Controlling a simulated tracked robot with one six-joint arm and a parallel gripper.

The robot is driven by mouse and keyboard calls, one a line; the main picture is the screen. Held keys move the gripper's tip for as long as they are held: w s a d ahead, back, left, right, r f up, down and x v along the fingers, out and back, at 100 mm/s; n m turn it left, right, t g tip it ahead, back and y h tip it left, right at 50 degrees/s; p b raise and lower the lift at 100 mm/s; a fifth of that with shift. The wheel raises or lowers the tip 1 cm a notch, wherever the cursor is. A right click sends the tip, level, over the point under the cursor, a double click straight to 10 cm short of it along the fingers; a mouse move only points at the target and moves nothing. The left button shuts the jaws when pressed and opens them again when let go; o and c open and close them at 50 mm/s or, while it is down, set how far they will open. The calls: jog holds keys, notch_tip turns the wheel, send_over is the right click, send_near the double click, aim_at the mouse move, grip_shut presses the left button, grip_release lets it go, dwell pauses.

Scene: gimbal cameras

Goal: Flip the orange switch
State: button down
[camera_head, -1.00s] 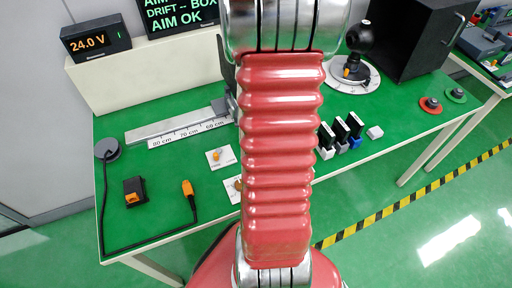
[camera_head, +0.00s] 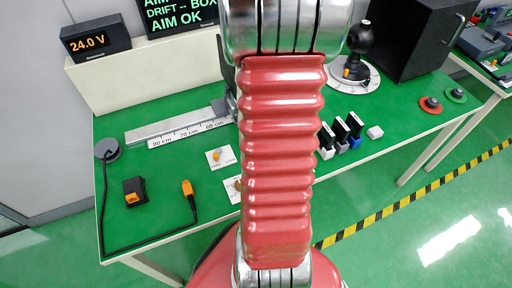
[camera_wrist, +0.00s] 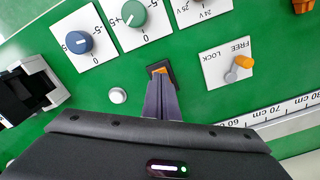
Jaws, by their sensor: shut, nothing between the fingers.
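A small orange switch (camera_wrist: 154,67) in a black housing sits on the green board in the wrist view. My gripper (camera_wrist: 160,80) is shut and empty, with its fingertips right at the switch and covering part of it. I cannot tell whether they touch it. In the head view my arm hides this switch and my gripper.
A FREE/LOCK plate with an orange-tipped lever (camera_wrist: 243,62) lies to the right, near the ruler rail (camera_wrist: 290,108). Blue (camera_wrist: 79,42) and green (camera_wrist: 133,13) knobs stand at upper left.

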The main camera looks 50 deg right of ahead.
notch_tip(320, 180, up, 6)
jog(key=shift+f, duration=0.15)
dwell(0.7)
dwell(0.5)
jog(key=w+a+r+n+t, duration=0.1)
jog(key=a+r+n, duration=0.3)
jog(key=a, duration=0.6)
jog(key=w+a+r+n+t, duration=0.1)
jog(key=a+r+n, duration=0.3)
jog(key=a+r, duration=0.4)
jog(key=w+a+r+n+t, duration=0.1)
jog(key=a+r+n+t, duration=0.2)
jog(key=a, duration=0.9)
notch_tip(320, 180, up, 3)
jog(key=shift+a+r+n+t, duration=0.1)
jog(key=shift+a+n+t, duration=0.2)
jog(key=shift+n, duration=0.3)
jog(key=shift+d, duration=0.1)
